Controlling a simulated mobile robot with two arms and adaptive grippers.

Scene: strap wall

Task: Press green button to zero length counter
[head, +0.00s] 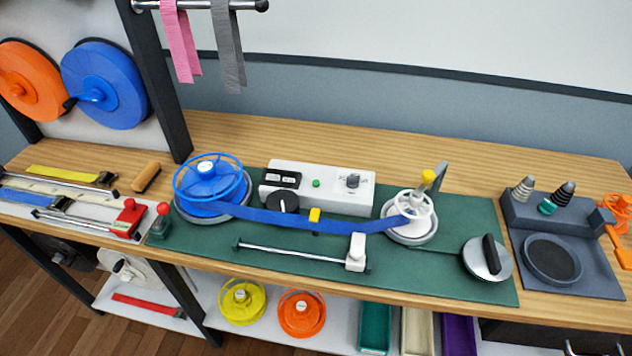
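A small round green button (316,183) sits on the front face of a white control box (330,205) on the bench. To its left on the box is a dark display panel (282,178), whose digits are too small to read. To its right is a grey knob (353,181). The button is uncovered. Neither of my grippers is in the head view.
A blue strap (300,219) runs in front of the box from a blue spool (208,185) to a white reel (409,215). Bench behind the box is clear.

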